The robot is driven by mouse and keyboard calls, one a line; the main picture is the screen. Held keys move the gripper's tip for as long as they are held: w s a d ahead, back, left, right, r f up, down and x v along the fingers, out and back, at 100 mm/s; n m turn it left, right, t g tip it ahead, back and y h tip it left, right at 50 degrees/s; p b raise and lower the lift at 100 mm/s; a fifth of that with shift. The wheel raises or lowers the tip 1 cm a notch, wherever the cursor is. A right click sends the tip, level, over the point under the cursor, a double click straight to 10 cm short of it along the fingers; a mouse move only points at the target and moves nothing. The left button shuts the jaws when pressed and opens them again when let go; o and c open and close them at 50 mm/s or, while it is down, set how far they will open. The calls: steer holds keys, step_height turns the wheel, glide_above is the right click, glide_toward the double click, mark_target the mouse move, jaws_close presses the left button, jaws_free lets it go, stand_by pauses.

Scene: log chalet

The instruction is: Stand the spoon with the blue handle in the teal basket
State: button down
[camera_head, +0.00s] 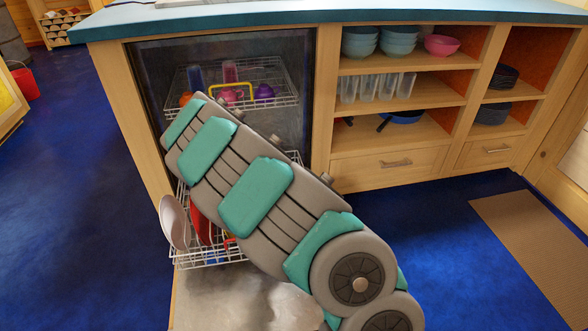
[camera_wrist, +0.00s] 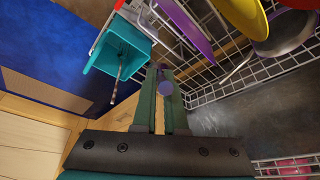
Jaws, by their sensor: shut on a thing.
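In the wrist view my gripper (camera_wrist: 159,72) is shut on the spoon, whose blue-violet handle end (camera_wrist: 165,88) shows between the fingers. The rest of the spoon is hidden, so I cannot tell its tilt. The teal basket (camera_wrist: 118,50) is just left of the fingertips in this view, at the edge of the wire rack. In the head view my arm hides the gripper, the spoon and the basket.
The open dishwasher has a lower rack (camera_head: 210,255) with plates (camera_head: 174,222) and an upper rack (camera_head: 270,98) with cups. In the wrist view purple (camera_wrist: 188,32) and yellow (camera_wrist: 245,18) dishes stand close by. Shelves (camera_head: 400,68) stand right; blue floor (camera_head: 75,190) is free left.

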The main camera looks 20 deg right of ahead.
steer(key=shift+d+m+g+y, duration=0.4)
steer(key=shift+m+g+y, duration=0.1)
steer(key=shift+m+y, duration=0.1)
steer(key=s+d+r+m+y+p, duration=0.1)
steer(key=s+d+r+m+y, duration=0.1)
steer(key=d+m+y, duration=0.4)
steer(key=d+r, duration=0.1)
steer(key=d, duration=0.4)
steer(key=shift+s+d+r+m+p, duration=0.2)
steer(key=shift+s+d+m+p, duration=0.1)
steer(key=shift+p, duration=0.05)
steer(key=shift+f, duration=0.1)
step_height(320, 180, down, 11)
steer(key=b, duration=0.2)
steer(key=shift+f+b, duration=0.2)
steer(key=shift+b, duration=0.1)
stand_by(0.7)
